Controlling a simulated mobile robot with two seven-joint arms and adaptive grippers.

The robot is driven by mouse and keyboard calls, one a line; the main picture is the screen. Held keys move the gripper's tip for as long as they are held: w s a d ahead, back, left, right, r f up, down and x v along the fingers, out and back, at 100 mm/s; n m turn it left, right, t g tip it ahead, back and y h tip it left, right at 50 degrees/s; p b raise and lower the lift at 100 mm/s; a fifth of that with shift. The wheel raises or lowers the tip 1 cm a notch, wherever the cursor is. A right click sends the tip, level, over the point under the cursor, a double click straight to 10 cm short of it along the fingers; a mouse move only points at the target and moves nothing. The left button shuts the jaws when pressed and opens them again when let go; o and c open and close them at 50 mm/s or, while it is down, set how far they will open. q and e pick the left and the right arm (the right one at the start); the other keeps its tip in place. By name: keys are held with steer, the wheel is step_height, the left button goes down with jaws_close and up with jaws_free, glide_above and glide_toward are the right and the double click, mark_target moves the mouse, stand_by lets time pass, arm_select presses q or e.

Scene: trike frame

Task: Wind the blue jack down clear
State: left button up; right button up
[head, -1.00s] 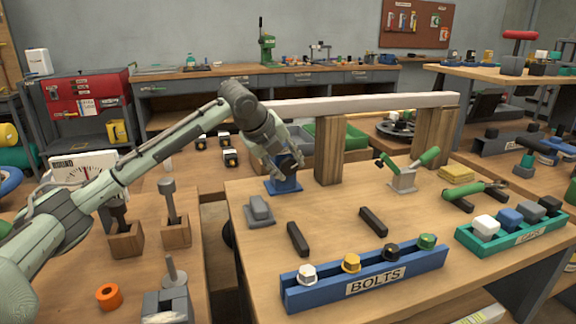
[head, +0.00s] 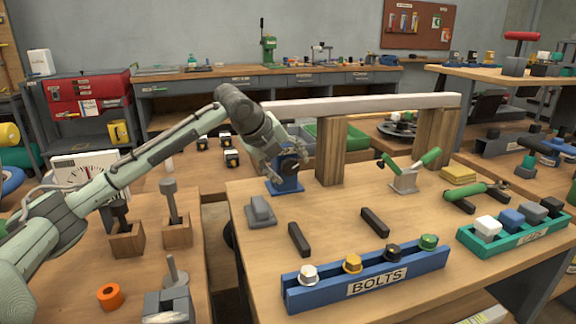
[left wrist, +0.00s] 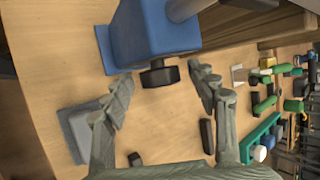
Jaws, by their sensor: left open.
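The blue jack (head: 285,184) stands upright on the wooden bench, below the left end of the pale beam (head: 370,104). In the left wrist view the jack's blue body (left wrist: 158,38) shows with a dark knob (left wrist: 160,75) on its near face and a grey post rising from its top. My left gripper (head: 286,163) is open at the jack. In the left wrist view its fingers (left wrist: 162,80) lie on either side of the knob, with gaps between. The jack's top is hidden behind my gripper in the head view. My right gripper does not show.
Wooden blocks (head: 332,150) hold up the beam right of the jack. A grey wedge-like block (head: 260,211) and dark bars (head: 299,240) lie in front. A blue bolts tray (head: 365,278) sits at the bench's front edge. Bare bench lies between them.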

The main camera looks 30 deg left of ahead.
arm_select(q)
steer(key=v, duration=0.7)
steer(key=shift+s+r, duration=0.2)
